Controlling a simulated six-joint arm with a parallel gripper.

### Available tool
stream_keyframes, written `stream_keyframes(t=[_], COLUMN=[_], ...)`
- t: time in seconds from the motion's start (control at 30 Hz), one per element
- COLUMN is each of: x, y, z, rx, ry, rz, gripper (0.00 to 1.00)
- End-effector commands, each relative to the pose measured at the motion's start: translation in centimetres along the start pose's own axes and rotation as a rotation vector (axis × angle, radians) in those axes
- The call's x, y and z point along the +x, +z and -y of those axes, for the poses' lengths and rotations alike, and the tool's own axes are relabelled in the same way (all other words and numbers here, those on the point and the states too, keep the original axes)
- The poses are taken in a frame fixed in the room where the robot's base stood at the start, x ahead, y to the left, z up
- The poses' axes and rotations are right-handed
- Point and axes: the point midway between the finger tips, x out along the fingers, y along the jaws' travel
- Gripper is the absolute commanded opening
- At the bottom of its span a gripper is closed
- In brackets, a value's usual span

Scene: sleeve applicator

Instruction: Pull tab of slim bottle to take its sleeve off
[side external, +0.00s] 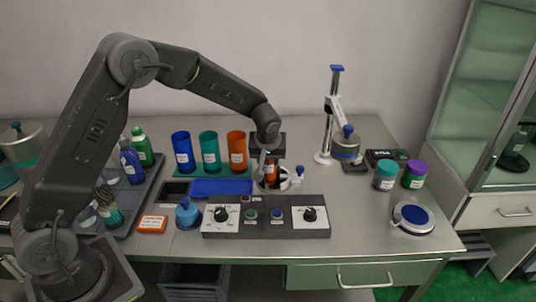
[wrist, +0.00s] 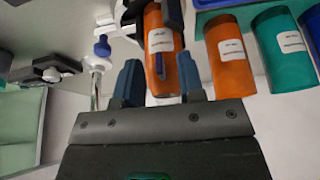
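The slim bottle wears an orange sleeve with a white label (wrist: 160,38) and stands between two dark clamp-like parts in the wrist view. A narrow dark blue strip (wrist: 159,66), seemingly the tab, shows on its near face. My gripper (wrist: 158,75) is open, with one finger on each side of the bottle's near end; no contact is visible. In the side view my gripper (side external: 265,163) points down at the orange bottle (side external: 271,178) and partly hides it.
Blue (side external: 182,150), teal (side external: 209,152) and orange (side external: 236,150) cylinders stand in a row to the left. A control panel (side external: 265,216) with knobs lies in front. A white stand (side external: 323,157) and jars (side external: 385,175) are to the right. Bare table shows at front right.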

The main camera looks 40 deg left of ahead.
Motion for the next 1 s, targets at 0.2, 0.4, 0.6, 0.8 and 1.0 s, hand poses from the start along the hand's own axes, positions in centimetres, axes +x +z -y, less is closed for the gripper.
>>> stream_keyframes(t=[0.2,0.4,0.6,0.8,1.0], x=[0.00,-0.02,-0.03,-0.03,-0.05], y=[-0.02,-0.02,-0.01,-0.01,0.02], z=[0.00,0.00,0.00,0.00,-0.01], rx=[0.000,0.000,0.000,0.000,0.000], ry=[0.000,0.000,0.000,0.000,0.000], rz=[0.000,0.000,0.000,0.000,0.000], gripper=[0.36,0.17,0.00,0.00,0.00])
